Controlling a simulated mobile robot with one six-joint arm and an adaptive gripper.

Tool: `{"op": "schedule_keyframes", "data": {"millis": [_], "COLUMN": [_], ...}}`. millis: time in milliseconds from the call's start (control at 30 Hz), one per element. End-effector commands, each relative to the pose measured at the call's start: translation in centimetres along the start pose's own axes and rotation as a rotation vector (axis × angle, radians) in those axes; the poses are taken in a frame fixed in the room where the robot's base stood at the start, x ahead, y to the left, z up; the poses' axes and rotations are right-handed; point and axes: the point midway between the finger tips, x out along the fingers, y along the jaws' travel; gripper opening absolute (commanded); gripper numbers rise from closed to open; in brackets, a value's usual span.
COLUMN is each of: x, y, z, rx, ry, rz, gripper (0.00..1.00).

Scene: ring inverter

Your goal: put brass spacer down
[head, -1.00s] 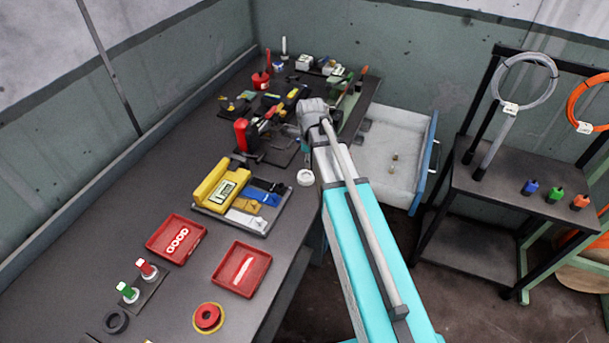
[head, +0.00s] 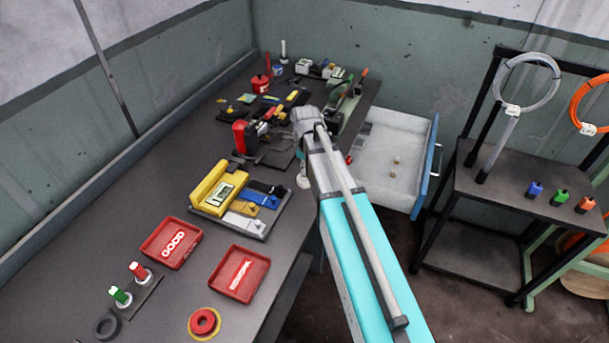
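Two tiny tan-brown pieces lie in the open pale drawer (head: 411,143) at right of the bench; the upper small piece (head: 396,160) and the lower small piece (head: 391,174) are too small to name surely as a brass spacer. My arm reaches from the bottom right over the bench edge, with its grey wrist joint above the bench beside the drawer. My gripper's fingers are hidden behind the arm. I cannot see whether they hold a spacer.
Two red trays (head: 172,243) and (head: 239,273) lie nearer. Red and black tools crowd the far bench (head: 225,147). A black rack (head: 515,185) stands at right.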

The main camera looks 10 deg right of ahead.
Motion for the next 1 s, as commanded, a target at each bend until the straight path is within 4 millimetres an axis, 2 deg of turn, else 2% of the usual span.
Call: {"op": "schedule_keyframes", "data": {"millis": [33,200,800,833,1000], "x": [0.9,1.8,2.4,2.2,2.2], "y": [0.0,0.0,0.1,0.1,0.1], "z": [0.0,0.0,0.0,0.0,0.0], "rx": [0.0,0.0,-0.001,-0.001,-0.001], "ry": [0.0,0.0,0.0,0.0,0.0], "rz": [0.0,0.0,0.0,0.0,0.0], "gripper": [0.0,0.0,0.0,0.3,0.59]}}
